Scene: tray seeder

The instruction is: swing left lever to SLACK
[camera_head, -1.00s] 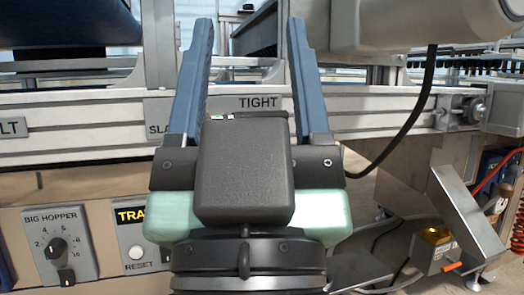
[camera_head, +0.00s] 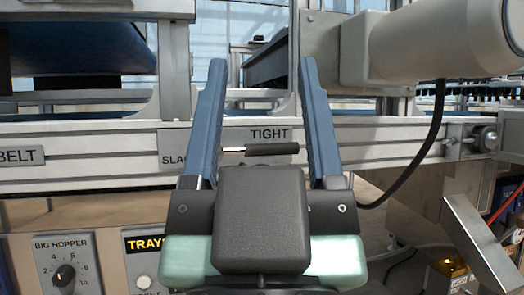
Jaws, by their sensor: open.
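The lever (camera_head: 272,149) has a dark cylindrical grip on a thin pale rod and lies level across the front of the white rail. Its grip is toward the right, just under the word TIGHT on the grey label plate (camera_head: 262,134). The SLACK end of the plate is partly covered by my left finger. My gripper (camera_head: 262,65) is open, its two blue fingers pointing up the picture on either side of the lever's grip. I cannot tell whether a finger touches it. The lever's left end is hidden behind the left finger.
The white rail (camera_head: 90,140) runs across the view with a BELT label at left. Below it are the BIG HOPPER knob (camera_head: 65,275) and a TRAY panel. A grey cylinder (camera_head: 430,40) and hanging black cable (camera_head: 425,150) stand close on the right.

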